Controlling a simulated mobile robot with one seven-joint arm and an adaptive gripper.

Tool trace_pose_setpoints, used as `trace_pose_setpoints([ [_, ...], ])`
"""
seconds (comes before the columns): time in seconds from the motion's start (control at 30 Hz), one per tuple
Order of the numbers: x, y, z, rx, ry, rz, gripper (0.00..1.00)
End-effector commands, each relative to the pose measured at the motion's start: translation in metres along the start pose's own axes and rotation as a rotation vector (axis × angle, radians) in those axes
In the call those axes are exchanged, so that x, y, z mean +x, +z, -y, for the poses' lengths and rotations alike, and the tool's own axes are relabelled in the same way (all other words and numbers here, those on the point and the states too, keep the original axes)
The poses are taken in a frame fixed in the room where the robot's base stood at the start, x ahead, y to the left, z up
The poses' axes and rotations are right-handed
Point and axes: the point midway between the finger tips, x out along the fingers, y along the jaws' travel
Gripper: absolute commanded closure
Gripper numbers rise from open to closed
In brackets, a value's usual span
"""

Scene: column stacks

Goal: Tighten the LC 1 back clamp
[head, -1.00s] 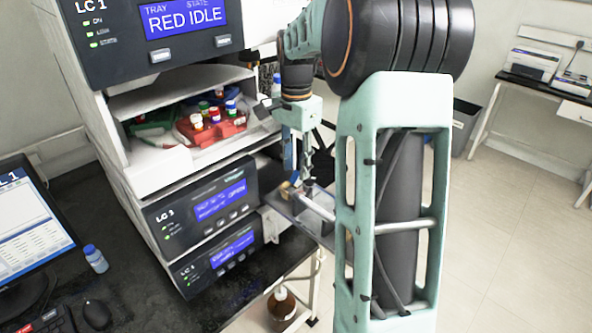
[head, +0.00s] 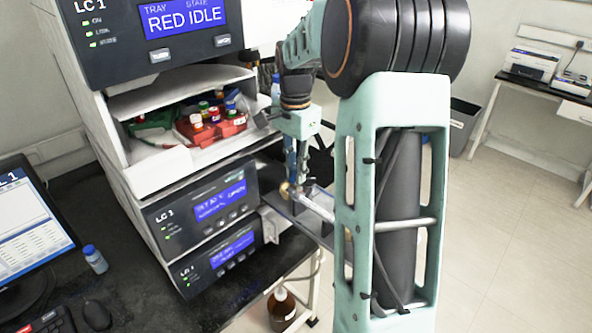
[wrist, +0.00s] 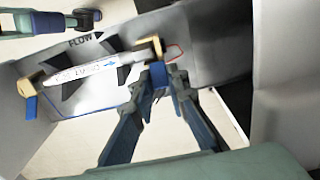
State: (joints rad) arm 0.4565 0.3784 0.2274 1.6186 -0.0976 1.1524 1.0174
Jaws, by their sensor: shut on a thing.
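In the wrist view a white column (wrist: 90,70) with a blue arrow lies across a grey metal tray (wrist: 215,55). Brass-coloured clamps hold its two ends. The right-hand clamp (wrist: 149,46) has a blue lever (wrist: 157,73) between my fingertips. My gripper (wrist: 160,88) is shut on this lever, and the fingertips partly hide it. The left-hand clamp (wrist: 24,87) has its own blue lever (wrist: 31,107), apart from my gripper. In the head view my gripper (head: 293,186) points down at the tray beside the instrument stack. I cannot read which clamp is labelled back.
The LC 1 stack (head: 200,210) stands close on the left of my gripper. Above is an open compartment with a red vial rack (head: 215,128). A blue-capped bottle (head: 95,259) and a monitor stand on the black bench. The floor at right is open.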

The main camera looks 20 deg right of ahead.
Motion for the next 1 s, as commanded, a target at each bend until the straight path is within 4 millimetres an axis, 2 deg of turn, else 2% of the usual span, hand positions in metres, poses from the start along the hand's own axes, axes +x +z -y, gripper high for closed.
trace_pose_setpoints([
  [0.6,-0.002,0.018,0.0,-0.004,0.0,-0.35,1.0],
  [1.0,-0.008,0.018,0.0,0.001,-0.001,-0.391,1.0],
])
